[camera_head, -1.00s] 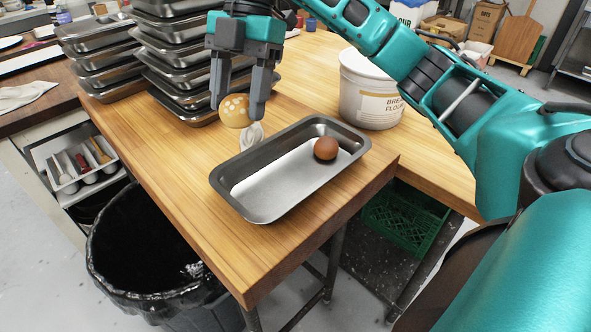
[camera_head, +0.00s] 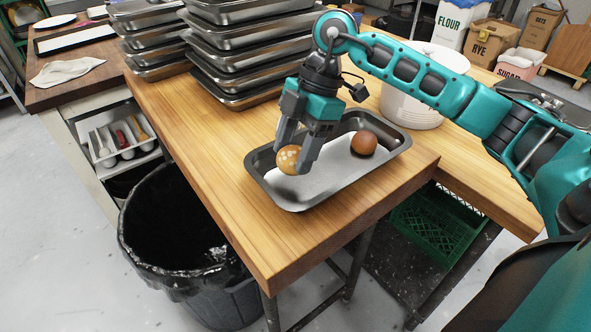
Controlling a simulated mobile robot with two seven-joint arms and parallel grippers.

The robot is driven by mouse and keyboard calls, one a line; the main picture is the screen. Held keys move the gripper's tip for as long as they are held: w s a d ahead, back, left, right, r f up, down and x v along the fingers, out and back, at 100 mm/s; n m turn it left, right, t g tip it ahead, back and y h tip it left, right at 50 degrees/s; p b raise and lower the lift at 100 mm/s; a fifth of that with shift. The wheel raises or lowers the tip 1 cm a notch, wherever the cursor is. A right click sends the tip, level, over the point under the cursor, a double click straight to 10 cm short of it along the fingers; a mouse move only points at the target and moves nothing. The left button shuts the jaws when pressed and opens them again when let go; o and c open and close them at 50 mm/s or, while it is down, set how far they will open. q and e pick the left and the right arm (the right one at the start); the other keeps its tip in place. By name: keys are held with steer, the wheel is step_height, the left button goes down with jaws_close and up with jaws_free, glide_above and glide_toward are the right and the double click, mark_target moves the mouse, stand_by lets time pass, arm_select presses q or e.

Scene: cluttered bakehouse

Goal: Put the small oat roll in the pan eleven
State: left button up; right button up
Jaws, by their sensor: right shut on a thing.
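The oat roll (camera_head: 288,159) is small, round and golden with pale flecks. My right gripper (camera_head: 295,158) is shut on it and holds it over the left part of a grey metal pan (camera_head: 268,185). I cannot tell whether the roll touches the pan floor. A smooth brown ball-shaped item (camera_head: 364,143) lies in the right part of the same pan. No number shows on the pan. My left gripper is not in view.
Stacks of metal pans (camera_head: 245,58) stand at the back of the wooden table (camera_head: 215,140). A white bucket (camera_head: 412,105) stands behind the pan. A black-lined bin (camera_head: 180,225) is below the table's left edge. The table's front corner is clear.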

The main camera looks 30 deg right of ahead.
mark_target(295, 185)
steer(key=shift+f, duration=2.5)
steer(key=o, duration=0.8)
steer(key=shift+r, duration=0.1)
steer(key=v, duration=1.2)
